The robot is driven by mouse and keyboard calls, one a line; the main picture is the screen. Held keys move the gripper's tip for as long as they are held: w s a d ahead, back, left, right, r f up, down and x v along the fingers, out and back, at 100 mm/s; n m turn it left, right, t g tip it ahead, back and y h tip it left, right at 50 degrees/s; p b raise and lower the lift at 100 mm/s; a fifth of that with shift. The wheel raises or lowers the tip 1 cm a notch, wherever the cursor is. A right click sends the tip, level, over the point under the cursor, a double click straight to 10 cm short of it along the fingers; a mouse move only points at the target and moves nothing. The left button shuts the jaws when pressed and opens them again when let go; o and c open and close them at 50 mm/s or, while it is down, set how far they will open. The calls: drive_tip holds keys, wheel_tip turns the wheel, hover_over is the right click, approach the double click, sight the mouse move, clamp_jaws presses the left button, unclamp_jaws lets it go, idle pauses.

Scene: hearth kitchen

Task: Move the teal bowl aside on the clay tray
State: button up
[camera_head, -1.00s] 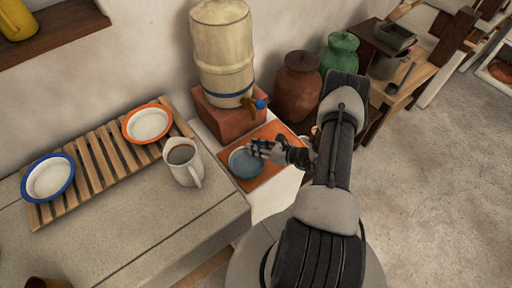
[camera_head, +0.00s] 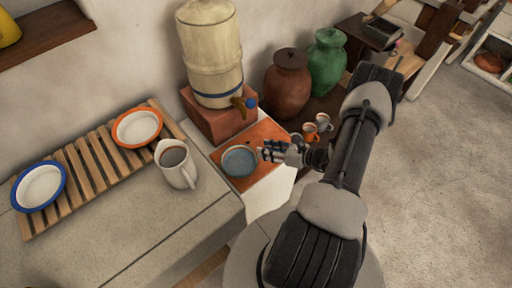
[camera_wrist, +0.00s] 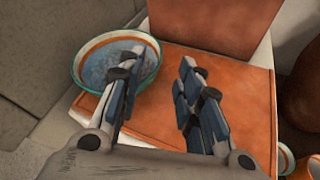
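The teal bowl (camera_head: 240,162), with a pale and orange band inside its rim, sits upright on the left front part of the clay tray (camera_head: 264,134). In the wrist view the bowl (camera_wrist: 92,62) is at the left edge of the tray (camera_wrist: 245,95), its rim reaching past that edge. My gripper (camera_head: 267,152) is just right of the bowl. In the wrist view my gripper (camera_wrist: 165,68) has its fingers apart with only tray between them. The left finger overlaps the bowl's right rim in the picture; I cannot tell whether they touch.
A water dispenser (camera_head: 212,50) stands on a clay block (camera_head: 215,118) behind the tray. A coffee-filled pitcher (camera_head: 178,165) and a slatted rack (camera_head: 92,160) with two bowls are left. Small cups (camera_head: 318,126) and a brown jar (camera_head: 287,88) are right. The tray's right half is clear.

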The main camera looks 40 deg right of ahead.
drive_tip(key=shift+v, duration=1.55)
drive_tip(key=shift+w+a, duration=0.1)
drive_tip(key=w+a+r+n+g+y, duration=0.1)
drive_tip(key=a+r+n+g, duration=0.4)
drive_tip(key=a+r+n, duration=0.55)
drive_tip(key=a+r+n+g+y, duration=0.2)
drive_tip(key=a+r+n+g, duration=0.35)
drive_tip(key=r, duration=0.75)
drive_tip(key=s+a+r+n+t+h, duration=0.1)
drive_tip(key=s+a+r+n+h, duration=0.3)
drive_tip(key=s+r+n, duration=0.3)
drive_tip(key=s+a+r+n+t+h, duration=0.2)
drive_tip(key=s+a+r+n+h, duration=0.2)
drive_tip(key=s+r+n, duration=0.3)
drive_tip(key=n+h, duration=0.1)
drive_tip(key=n, duration=0.2)
drive_tip(key=shift+s+a+r+n, duration=0.2)
drive_tip(key=shift+s+r+n, duration=0.1)
drive_tip(key=shift+n, duration=0.1)
